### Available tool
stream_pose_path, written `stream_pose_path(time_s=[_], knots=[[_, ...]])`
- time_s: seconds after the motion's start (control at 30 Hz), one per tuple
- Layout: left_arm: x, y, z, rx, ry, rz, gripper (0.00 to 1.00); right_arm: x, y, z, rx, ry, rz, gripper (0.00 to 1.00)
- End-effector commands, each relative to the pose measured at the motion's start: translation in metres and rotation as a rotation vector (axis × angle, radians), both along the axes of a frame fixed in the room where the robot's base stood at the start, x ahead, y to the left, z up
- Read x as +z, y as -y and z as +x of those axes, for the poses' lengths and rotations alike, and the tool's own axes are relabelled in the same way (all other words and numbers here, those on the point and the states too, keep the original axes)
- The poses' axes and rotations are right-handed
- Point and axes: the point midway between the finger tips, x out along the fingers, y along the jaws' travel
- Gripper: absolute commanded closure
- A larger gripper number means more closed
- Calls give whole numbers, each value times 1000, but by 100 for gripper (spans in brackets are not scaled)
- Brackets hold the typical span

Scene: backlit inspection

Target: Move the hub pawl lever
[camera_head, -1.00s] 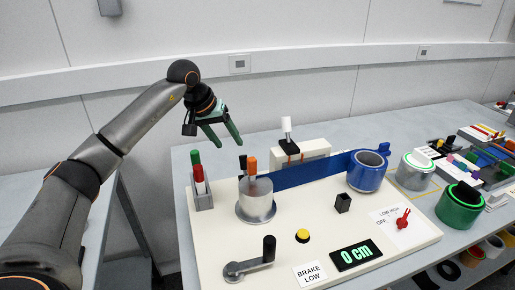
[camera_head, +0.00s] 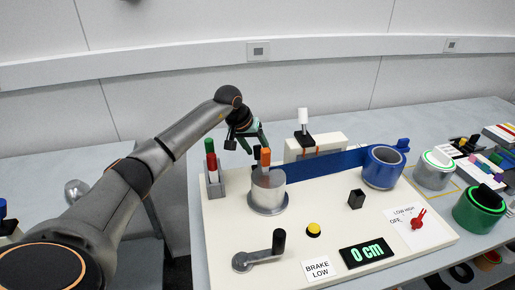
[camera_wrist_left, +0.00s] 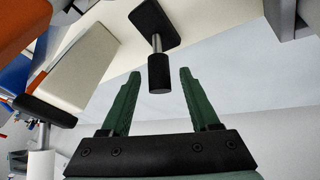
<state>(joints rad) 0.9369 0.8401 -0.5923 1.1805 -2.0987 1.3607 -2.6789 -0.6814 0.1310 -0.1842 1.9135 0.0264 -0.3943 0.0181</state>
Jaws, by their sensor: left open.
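The hub is a metal cylinder (camera_head: 267,192) on the cream panel (camera_head: 330,230), with an orange upright handle (camera_head: 265,158) on it. A small black lever (camera_head: 256,154) shows just behind the orange handle and is mostly hidden; I take it to be the pawl lever. In the left wrist view a black knob (camera_wrist_left: 158,73) on a short metal stem rises from a black plate, centred between my fingers and apart from both. My left gripper (camera_head: 256,149) is open and empty, behind the hub in the head view. My right gripper is not in view.
A holder (camera_head: 214,185) with red and green pens stands left of the hub. A white block (camera_head: 328,146) with a white-knobbed lever is behind. A blue band runs to a blue roll (camera_head: 384,168). A black crank (camera_head: 262,255) and display (camera_head: 366,253) are in front.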

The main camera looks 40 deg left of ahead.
Motion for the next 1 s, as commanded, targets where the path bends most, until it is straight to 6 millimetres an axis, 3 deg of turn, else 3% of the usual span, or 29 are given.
stream_pose_path(time_s=[0.37,0.9,1.0], knots=[[-5,1,2,0,1,0,39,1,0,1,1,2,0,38],[-5,0,2,1,1,0,100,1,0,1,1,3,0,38],[-4,0,2,1,1,0,100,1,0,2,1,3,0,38]])
